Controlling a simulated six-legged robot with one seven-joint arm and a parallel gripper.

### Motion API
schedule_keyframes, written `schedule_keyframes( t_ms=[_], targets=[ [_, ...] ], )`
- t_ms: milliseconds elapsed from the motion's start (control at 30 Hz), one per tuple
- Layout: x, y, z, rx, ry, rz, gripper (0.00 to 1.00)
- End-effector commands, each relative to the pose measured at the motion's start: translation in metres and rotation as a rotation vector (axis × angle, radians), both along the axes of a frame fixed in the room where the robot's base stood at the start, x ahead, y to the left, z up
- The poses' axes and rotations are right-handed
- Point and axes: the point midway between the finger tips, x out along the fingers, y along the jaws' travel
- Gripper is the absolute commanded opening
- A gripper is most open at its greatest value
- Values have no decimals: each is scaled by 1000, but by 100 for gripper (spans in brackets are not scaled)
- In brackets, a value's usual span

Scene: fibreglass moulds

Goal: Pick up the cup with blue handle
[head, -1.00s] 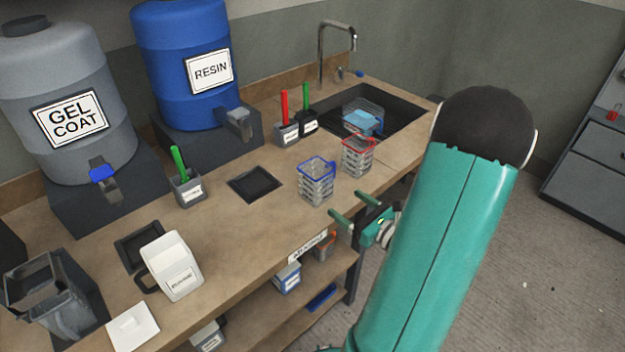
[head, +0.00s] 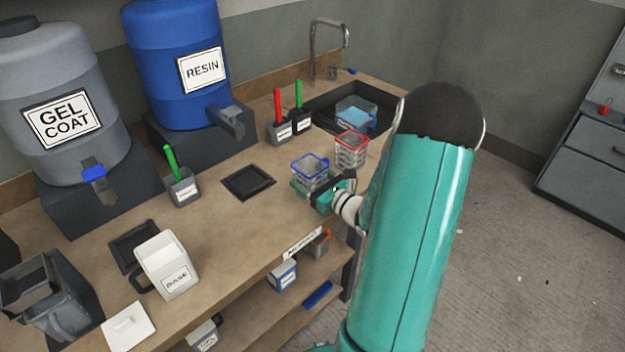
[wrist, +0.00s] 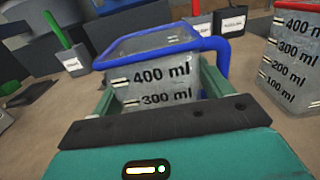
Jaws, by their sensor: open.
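The clear measuring cup with a blue rim and blue handle (head: 308,167) stands on the wooden bench, in front of the red-rimmed cup. In the wrist view the cup (wrist: 158,75) fills the middle, its 400 ml and 300 ml marks facing me and its blue handle on the right. My gripper (head: 313,184) is at the cup's near side. In the wrist view the green fingers of my gripper (wrist: 160,85) are open, one on each side of the cup. I cannot tell whether they touch it. The cup's lower part is hidden by my gripper.
A red-rimmed cup (head: 351,150) stands close to the right, also in the wrist view (wrist: 290,55). A black square tray (head: 248,183) lies to the left. Holders with red and green handles (head: 281,132) and a sink (head: 330,100) are behind. Bench in front-left is partly clear.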

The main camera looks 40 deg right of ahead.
Motion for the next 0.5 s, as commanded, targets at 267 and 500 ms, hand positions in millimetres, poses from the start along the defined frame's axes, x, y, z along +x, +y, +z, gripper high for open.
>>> schedule_keyframes(
  t_ms=[267,500],
  targets=[
    [5,0,0,0,0,-1,74],
    [5,0,0,0,0,0,44]
  ],
)
